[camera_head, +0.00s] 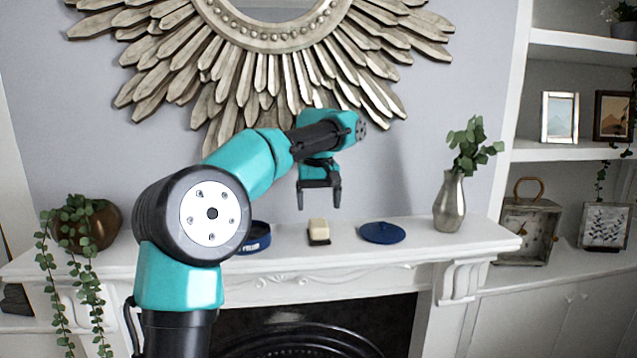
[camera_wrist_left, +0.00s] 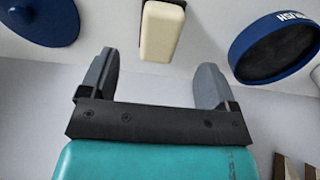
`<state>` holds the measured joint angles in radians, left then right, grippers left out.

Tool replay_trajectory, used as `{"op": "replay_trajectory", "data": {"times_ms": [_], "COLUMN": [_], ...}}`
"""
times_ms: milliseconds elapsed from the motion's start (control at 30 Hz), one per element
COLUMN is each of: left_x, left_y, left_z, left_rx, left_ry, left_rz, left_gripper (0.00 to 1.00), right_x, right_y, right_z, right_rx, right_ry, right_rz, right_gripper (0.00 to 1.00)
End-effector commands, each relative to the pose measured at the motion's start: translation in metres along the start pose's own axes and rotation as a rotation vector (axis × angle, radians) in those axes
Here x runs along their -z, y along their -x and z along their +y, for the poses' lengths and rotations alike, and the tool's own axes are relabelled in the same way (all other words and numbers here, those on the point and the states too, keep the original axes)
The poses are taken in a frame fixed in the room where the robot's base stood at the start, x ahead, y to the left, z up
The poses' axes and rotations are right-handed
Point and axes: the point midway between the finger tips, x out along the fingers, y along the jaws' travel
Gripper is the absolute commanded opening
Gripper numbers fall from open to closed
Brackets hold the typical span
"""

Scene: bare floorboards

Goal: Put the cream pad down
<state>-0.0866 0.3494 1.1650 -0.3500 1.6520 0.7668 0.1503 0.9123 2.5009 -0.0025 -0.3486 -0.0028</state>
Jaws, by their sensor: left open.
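The cream pad (camera_head: 318,226) sits on the white mantel shelf, with a dark layer along its base. It also shows in the left wrist view (camera_wrist_left: 161,32), at the top middle, beyond the fingertips. My left gripper (camera_head: 320,206) is open and empty, held above the shelf with its fingers pointing down over the pad. In the left wrist view its two fingers (camera_wrist_left: 155,80) are spread wide with nothing between them, apart from the pad. My right gripper is not in view.
A blue lid (camera_head: 382,232) lies right of the pad, and a blue round container (camera_head: 255,238) stands left of it, partly hidden by my arm. A metal vase (camera_head: 450,203) with leaves stands farther right. A sunburst mirror (camera_head: 270,70) hangs behind. The mantel's front edge (camera_head: 340,265) is near.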

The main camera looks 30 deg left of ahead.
Motion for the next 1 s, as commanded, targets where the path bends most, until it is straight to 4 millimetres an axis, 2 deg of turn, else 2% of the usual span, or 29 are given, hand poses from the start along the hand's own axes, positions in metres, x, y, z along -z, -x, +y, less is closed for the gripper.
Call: {"op": "replay_trajectory", "data": {"times_ms": [200,400,1000], "left_x": [0.000,0.000,0.000], "left_y": [0.032,0.048,0.051], "left_z": [0.001,0.000,0.000], "left_rx": [-0.002,-0.001,0.000], "left_ry": [-0.001,-0.001,-0.001], "left_rz": [0.001,0.001,0.000], "left_gripper": [0.82,0.82,0.82], "right_x": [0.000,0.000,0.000], "right_y": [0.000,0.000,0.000], "right_z": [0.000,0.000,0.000], "right_rx": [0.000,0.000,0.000], "right_ry": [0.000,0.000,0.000], "right_rz": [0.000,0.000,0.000], "right_gripper": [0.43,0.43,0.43]}}
